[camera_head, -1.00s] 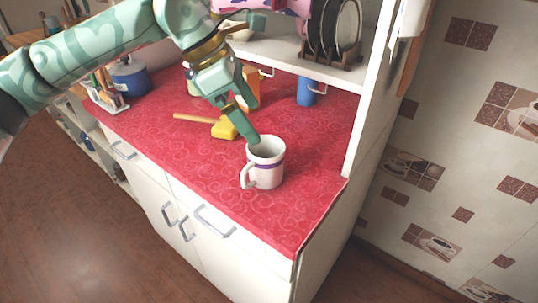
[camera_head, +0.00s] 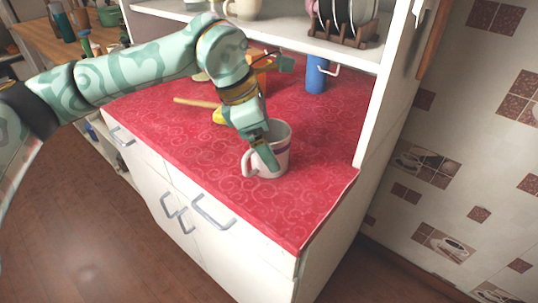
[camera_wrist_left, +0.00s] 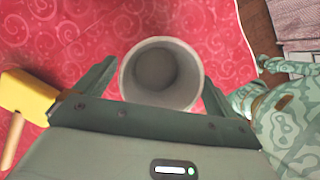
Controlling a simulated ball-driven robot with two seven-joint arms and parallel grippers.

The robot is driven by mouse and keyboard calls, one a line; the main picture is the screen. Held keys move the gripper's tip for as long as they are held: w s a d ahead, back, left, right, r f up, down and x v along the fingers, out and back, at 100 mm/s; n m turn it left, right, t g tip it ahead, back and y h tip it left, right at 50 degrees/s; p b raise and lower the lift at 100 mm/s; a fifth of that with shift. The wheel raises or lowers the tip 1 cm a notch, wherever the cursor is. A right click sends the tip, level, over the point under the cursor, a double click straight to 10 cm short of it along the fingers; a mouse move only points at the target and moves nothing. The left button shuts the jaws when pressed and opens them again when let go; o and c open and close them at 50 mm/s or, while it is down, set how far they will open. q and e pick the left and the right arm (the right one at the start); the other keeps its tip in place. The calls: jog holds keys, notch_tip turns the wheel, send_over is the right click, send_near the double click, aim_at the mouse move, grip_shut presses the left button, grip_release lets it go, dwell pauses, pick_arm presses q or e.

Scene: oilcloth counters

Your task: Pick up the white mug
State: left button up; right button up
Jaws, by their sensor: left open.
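My left gripper (camera_head: 263,148) is open at the mug, pointing down, with one finger in front of the mug's near side. In the left wrist view the mug (camera_wrist_left: 160,75) shows from above, empty, between the two spread fingers of my left gripper (camera_wrist_left: 158,80). I cannot tell whether the fingers touch it. My right gripper is not in view.
A yellow-headed tool (camera_wrist_left: 28,95) with a wooden handle (camera_head: 195,102) lies left of the mug. A blue cup (camera_head: 317,75) stands at the back under a shelf (camera_head: 290,42) with a plate rack (camera_head: 345,32). The counter right of the mug is clear.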

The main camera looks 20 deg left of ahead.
pick_arm(q)
jog(key=x, duration=0.2)
jog(key=shift+w+f, duration=0.1)
jog(key=shift+f, duration=0.25)
jog(key=shift+r, duration=0.15)
jog(key=c, duration=1.2)
jog(key=shift+c, duration=0.2)
jog(key=shift+r, duration=0.1)
